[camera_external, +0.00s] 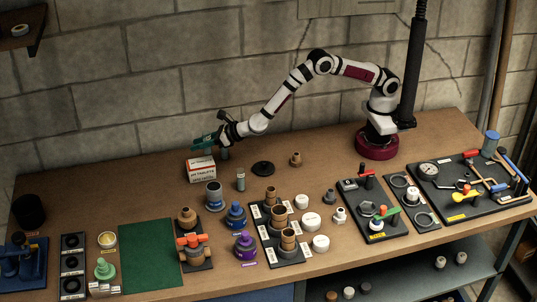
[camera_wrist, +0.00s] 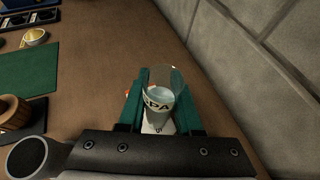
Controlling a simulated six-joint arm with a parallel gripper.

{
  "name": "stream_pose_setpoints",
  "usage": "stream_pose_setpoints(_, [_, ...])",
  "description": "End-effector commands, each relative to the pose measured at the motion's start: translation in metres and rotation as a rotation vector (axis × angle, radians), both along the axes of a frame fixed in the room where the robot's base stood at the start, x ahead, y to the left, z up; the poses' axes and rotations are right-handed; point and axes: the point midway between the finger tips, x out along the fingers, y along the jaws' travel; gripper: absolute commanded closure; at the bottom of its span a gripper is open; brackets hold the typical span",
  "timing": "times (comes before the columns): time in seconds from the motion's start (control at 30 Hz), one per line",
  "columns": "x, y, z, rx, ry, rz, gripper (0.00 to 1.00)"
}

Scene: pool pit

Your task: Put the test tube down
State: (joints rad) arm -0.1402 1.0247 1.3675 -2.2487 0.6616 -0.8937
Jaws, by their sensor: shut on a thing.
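The test tube (camera_wrist: 164,82) is a clear glass tube between the two green fingers of my gripper (camera_wrist: 158,104) in the wrist view. My gripper is shut on it. Dark letters and a pale area show at or through its lower part; I cannot tell whether they are on the glass or behind it. In the external view my gripper (camera_external: 206,141) is at the back left of the bench, just above a white and orange tablets box (camera_external: 200,170). The tube is hard to make out there, and I cannot tell whether its lower end touches anything.
A small vial (camera_external: 240,180) and a grey cup (camera_external: 213,195) stand in front of my gripper. A black disc (camera_external: 263,169) lies to the right. A green mat (camera_external: 152,257) lies at the front left. The brick wall (camera_external: 120,105) is close behind. Bare bench shows left of the box.

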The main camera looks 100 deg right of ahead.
Motion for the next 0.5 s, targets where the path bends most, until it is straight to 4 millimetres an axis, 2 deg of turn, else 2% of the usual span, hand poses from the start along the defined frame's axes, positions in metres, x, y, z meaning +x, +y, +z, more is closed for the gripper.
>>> stream_pose_setpoints(0.1, [-0.001,0.000,-0.025,-0.002,0.004,0.000,1.00])
stream_pose_setpoints(0.17, [-0.001,0.000,-0.033,-0.001,0.004,0.000,1.00])
stream_pose_setpoints(0.47, [-0.001,-0.001,-0.035,0.000,0.001,-0.001,1.00])
stream_pose_setpoints(0.5, [-0.001,-0.001,-0.034,0.000,0.000,-0.001,0.60])
